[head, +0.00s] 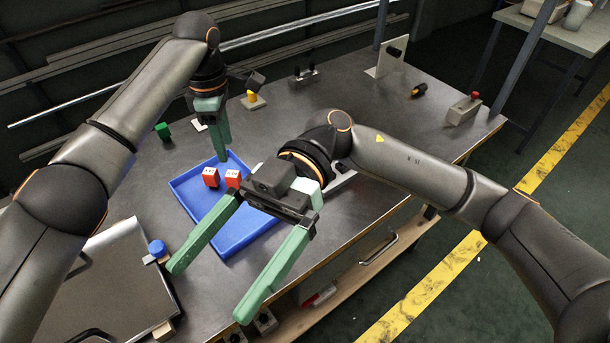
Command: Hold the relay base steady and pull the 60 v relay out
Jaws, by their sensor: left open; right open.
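Two small red blocks with white labels, possibly relays, stand in the blue tray: one red block (210,177) at left, another red block (233,178) beside it. The labels are too small to read, so I cannot tell which is the 60 V relay. I cannot pick out the relay base for sure; a pale metal piece (342,182) shows partly behind my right wrist. My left gripper (222,158) is open, pointing down just behind the tray, apart from the blocks. My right gripper (209,292) is open and empty, nearer the camera, its fingers spread across the tray's front.
The blue tray (188,206) lies on the grey metal table (330,110). A green block (162,131), a yellow knob (251,96) and a box with a red button (464,108) stand farther back. A metal panel (110,285) lies front left.

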